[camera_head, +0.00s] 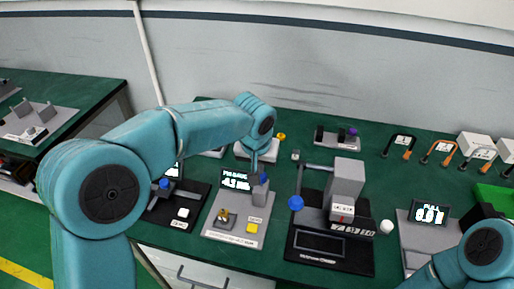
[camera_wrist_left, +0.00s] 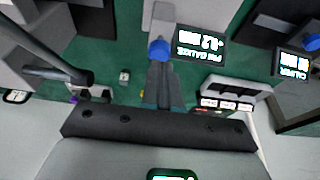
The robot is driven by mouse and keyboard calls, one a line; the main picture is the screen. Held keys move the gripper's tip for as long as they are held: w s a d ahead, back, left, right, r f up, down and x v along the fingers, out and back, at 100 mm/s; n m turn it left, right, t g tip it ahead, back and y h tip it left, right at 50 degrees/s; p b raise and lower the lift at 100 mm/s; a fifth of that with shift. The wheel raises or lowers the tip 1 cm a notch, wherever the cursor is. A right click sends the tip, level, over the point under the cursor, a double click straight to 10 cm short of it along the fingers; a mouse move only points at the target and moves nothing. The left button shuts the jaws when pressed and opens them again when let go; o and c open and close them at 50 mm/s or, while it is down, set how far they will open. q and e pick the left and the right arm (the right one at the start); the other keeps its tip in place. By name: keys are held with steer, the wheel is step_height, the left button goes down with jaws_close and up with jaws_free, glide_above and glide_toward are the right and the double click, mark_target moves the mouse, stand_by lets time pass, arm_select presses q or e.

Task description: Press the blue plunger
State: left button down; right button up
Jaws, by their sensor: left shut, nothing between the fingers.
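The blue plunger (camera_head: 264,177) sits on top of a grey post on the pin gauge station (camera_head: 212,232), beside its lit display (camera_head: 235,180). In the left wrist view the blue plunger (camera_wrist_left: 158,47) is a round blue cap just beyond my fingertips. My left gripper (camera_head: 256,168) is shut and empty, pointing down right at the plunger's top and partly overlapping it. In the left wrist view its closed fingers (camera_wrist_left: 160,75) line up with the plunger; I cannot tell whether they touch it. My right arm shows at the lower right, but its gripper is not visible.
A dark press with a grey block (camera_head: 345,182) and a blue ball-ended lever (camera_head: 295,202) stands close on the right. A caliper station with a blue knob (camera_head: 165,183) is on the left. A yellow button (camera_head: 252,228) is on the pin gauge plate. Orange-handled tools (camera_head: 408,146) lie at the back right.

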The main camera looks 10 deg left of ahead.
arm_select(q)
steer(key=v, duration=1)
steer(key=shift+r, duration=0.25)
stand_by(0.4)
